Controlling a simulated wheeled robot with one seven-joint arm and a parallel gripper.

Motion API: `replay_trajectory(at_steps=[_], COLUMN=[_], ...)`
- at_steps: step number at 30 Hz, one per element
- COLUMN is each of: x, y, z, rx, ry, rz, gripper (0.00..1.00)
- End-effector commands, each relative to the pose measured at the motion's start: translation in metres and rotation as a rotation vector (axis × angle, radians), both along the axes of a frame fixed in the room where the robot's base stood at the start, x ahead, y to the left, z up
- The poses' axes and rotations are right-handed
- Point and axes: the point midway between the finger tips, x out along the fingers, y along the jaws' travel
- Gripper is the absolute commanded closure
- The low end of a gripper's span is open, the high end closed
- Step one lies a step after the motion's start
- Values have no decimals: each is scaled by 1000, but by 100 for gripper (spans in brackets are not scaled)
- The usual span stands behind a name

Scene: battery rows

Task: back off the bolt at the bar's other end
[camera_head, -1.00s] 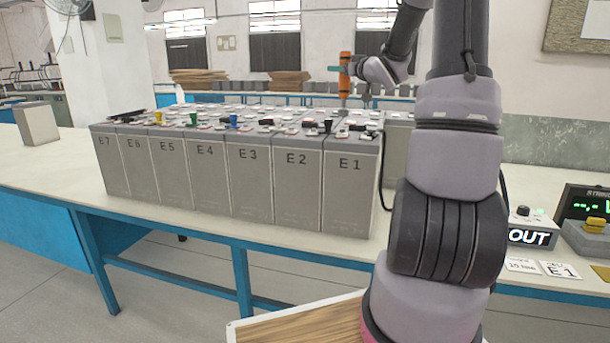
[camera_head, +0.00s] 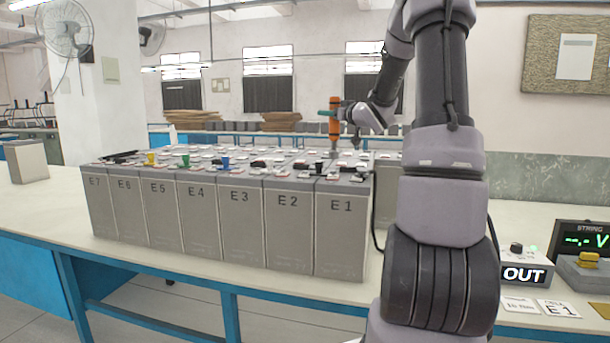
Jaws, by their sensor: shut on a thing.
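My gripper (camera_head: 342,114) is over the far side of the battery block, shut on an orange upright tool (camera_head: 334,126) with a teal piece at its upper part. The tool's thin grey shaft (camera_head: 334,152) points down at the battery tops behind cell E1 (camera_head: 341,228) and cell E2 (camera_head: 288,225). I cannot tell whether its tip touches a bolt. The bars and bolts on the tops are too small to make out singly.
Grey cells E1 to E7 (camera_head: 98,208) stand in a row on a pale bench. Coloured caps, including a blue one (camera_head: 225,163), stand up on top. At right are an OUT box (camera_head: 525,274) and a STRING meter (camera_head: 582,240). Bare bench (camera_head: 40,205) lies at left.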

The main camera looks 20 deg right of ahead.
Motion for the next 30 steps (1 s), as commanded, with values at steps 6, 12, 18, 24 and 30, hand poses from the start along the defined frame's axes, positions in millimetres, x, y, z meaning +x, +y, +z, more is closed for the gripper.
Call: replay_trajectory(at_steps=[6, 12, 18, 24, 30], x=[0, 1, 12, 34, 50], y=[0, 1, 16, 46, 73], z=[1, 1, 3, 7, 12], rx=[-1, -1, -1, 1, 3], ry=[-2, -2, -1, 1, 2], rz=[0, 0, 4, 5, 3], gripper=[100, 100, 100, 100, 100])
